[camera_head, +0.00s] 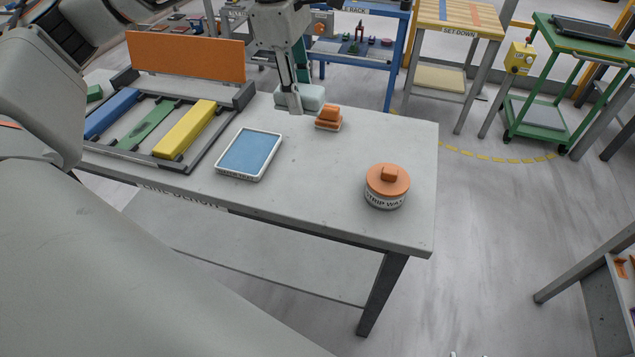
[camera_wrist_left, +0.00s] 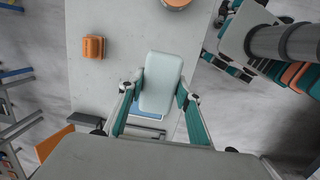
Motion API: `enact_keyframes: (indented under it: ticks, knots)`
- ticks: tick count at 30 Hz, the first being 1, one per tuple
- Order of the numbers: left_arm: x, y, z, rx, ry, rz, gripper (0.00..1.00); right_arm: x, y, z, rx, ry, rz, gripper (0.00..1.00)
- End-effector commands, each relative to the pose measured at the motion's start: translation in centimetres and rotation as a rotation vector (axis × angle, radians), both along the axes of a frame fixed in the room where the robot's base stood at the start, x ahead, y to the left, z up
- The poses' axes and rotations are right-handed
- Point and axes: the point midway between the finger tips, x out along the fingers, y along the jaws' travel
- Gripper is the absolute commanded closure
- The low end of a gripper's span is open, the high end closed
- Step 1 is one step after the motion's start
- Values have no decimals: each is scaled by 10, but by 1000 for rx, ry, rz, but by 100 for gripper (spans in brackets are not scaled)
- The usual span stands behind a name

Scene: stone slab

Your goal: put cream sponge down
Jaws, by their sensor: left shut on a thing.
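The cream sponge (camera_head: 314,97) is a pale, slightly greenish block. My left gripper (camera_head: 300,90) is shut on it near the back edge of the grey bench (camera_head: 310,190). In the left wrist view the sponge (camera_wrist_left: 161,75) sits between the two green-sided fingers, its long side pointing away from the camera. Whether its underside touches the bench top cannot be told. My right gripper is not in view.
An orange block (camera_head: 328,118) stands right of the sponge. A blue-topped tray (camera_head: 250,153), a rack with blue, green and yellow bars (camera_head: 187,130) and an orange-lidded strip wax tin (camera_head: 387,187) are also on the bench. Bare bench lies between tray and tin.

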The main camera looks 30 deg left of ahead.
Motion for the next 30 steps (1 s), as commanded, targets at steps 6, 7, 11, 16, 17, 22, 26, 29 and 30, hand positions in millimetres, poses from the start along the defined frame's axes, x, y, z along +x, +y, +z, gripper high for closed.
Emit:
enact_keyframes:
  ticks: [6, 7, 11, 16, 17, 22, 26, 29, 30]
  knots:
    - [-1, 0, -5, -1, 3, 1, 97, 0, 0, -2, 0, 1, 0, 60]
    - [-1, 0, -9, 0, 4, 0, 97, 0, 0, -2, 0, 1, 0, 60]
    - [-2, 0, -37, 1, 6, -1, 97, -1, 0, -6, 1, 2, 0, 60]
    - [-2, 0, -78, -1, 7, -1, 97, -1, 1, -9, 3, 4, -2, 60]
    - [-2, 0, -86, -1, 7, -1, 97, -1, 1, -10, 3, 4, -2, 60]
    - [-2, 0, -125, 0, 6, -1, 97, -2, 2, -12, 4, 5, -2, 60]
    - [-1, 0, -146, -1, 4, 0, 97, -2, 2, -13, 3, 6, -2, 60]
    - [0, 0, -154, -1, 1, 0, 97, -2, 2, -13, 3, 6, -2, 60]
    - [0, 0, -155, -1, 1, 0, 97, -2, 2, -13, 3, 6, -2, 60]
